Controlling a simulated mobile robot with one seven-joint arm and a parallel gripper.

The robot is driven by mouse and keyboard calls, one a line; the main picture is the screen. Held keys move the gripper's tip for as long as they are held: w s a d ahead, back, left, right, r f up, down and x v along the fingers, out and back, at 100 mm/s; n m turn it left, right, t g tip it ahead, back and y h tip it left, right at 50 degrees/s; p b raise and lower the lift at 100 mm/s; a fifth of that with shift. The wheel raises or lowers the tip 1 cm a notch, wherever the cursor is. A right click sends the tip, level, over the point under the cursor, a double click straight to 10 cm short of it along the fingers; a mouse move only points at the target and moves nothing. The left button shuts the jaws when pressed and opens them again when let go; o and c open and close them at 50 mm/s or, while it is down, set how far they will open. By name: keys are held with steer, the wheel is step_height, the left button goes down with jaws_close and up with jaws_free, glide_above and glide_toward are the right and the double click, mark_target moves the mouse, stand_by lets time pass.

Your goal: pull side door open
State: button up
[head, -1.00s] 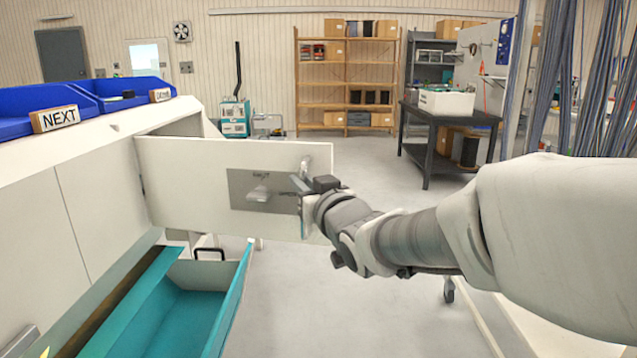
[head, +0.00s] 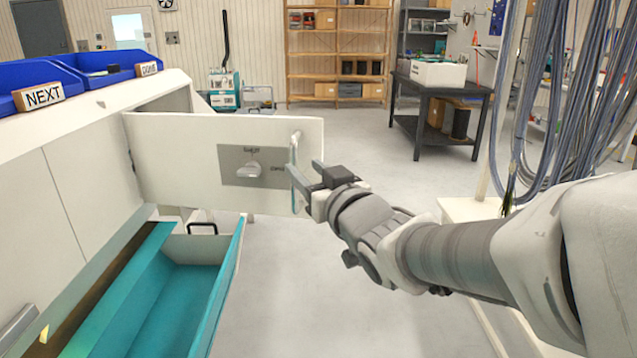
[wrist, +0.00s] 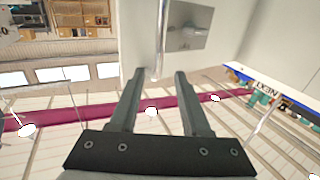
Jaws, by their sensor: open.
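The white side door (head: 170,160) stands swung out from the side of the white cabinet, hinged at its left edge. A vertical bar handle (head: 294,158) sits near the door's free right edge. My gripper (head: 307,172) is open at the handle, just right of it, in the head view. In the wrist view, the handle (wrist: 160,45) runs down toward the gap between the two open fingertips (wrist: 160,75). Whether they touch it is unclear.
A teal open drawer (head: 175,295) juts out below the door. Blue bins (head: 35,85) with NEXT and DONE labels sit on the cabinet top. A dark workbench (head: 440,110) stands at the back right, hanging cables (head: 560,90) at the right. Floor beyond the door is clear.

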steer(key=b+v, duration=0.3)
steer(key=v, duration=0.7)
steer(key=shift+s, duration=0.25)
steer(key=shift+r, duration=0.1)
steer(key=s+d+f+m+g+h, duration=0.2)
steer(key=d+f+m+g+h, duration=0.2)
steer(key=d+f+h, duration=0.5)
steer(key=s+d+f+m+g+y, duration=0.1)
steer(key=s+d+f+g, duration=0.1)
steer(key=s+f+g, duration=0.6)
steer(key=s+r+t+p, duration=0.1)
steer(key=s+r+p, duration=0.2)
steer(key=r+p, duration=2.1)
step_height(320, 180, up, 2)
steer(key=shift+s+r, duration=0.1)
steer(key=shift+s, duration=0.1)
